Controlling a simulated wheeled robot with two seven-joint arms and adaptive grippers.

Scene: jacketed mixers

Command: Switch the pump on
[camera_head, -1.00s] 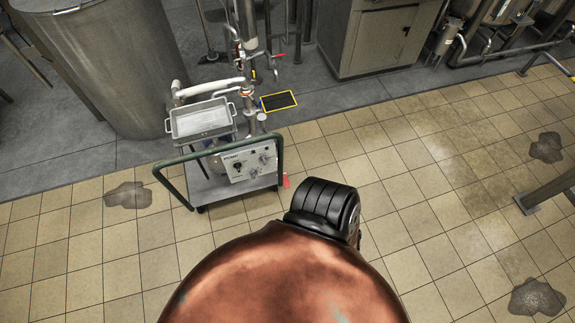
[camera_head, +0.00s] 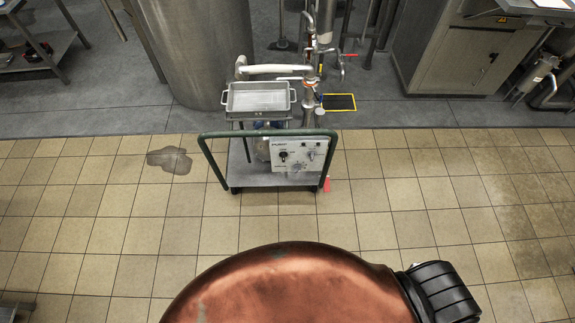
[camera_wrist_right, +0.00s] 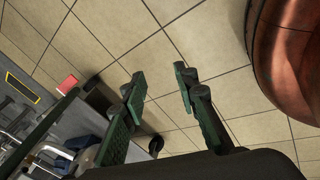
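The pump (camera_head: 262,150) stands on a green-railed wheeled cart ahead of me in the head view. Its light control panel (camera_head: 300,156) faces me, with a dark knob (camera_head: 283,156) at the left and smaller controls to the right. Their settings are too small to read. In the right wrist view my right gripper (camera_wrist_right: 158,83) is open and empty, its two green-padded fingers apart over the floor tiles. The cart's dark rail (camera_wrist_right: 45,128) shows at the lower left of that view, apart from the fingers. My left gripper is in neither view.
A metal tray (camera_head: 258,98) sits above the pump cart. A large steel tank (camera_head: 200,50) and a grey cabinet (camera_head: 455,60) stand behind. A rounded copper body (camera_head: 290,290) fills the near foreground. Open tiled floor lies between, with a dark puddle (camera_head: 170,159) at left.

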